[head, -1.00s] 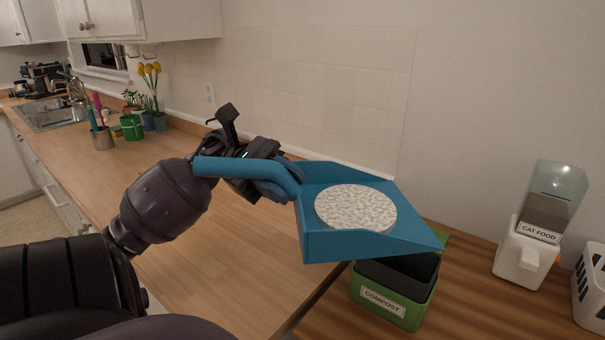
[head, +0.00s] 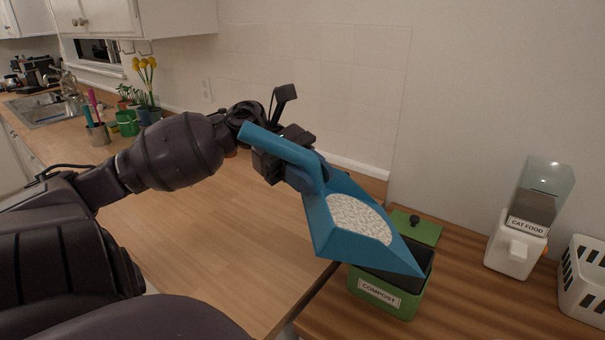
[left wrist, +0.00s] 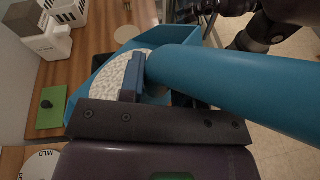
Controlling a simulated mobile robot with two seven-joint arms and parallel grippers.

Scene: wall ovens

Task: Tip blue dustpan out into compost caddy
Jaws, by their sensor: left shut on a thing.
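The blue dustpan (head: 323,232) is tilted, with its open lip pointing down and right over the compost caddy. A speckled white, round, flat mass (head: 358,218) lies in the pan; it also shows in the left wrist view (left wrist: 108,85). My left gripper (head: 308,176) is shut on the dustpan's handle (head: 280,150), which fills much of the left wrist view (left wrist: 235,80). The green compost caddy (head: 385,297), labelled COMPOST, stands open below the lip, its dark inside partly hidden by the pan. My right gripper is not in view.
A green lid with a black knob (head: 418,228) lies behind the caddy. A cat food dispenser (head: 515,245) and a white slotted basket (head: 585,280) stand to the right. Flower pots and a utensil cup (head: 97,134) stand far left. The middle counter (head: 200,220) is clear.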

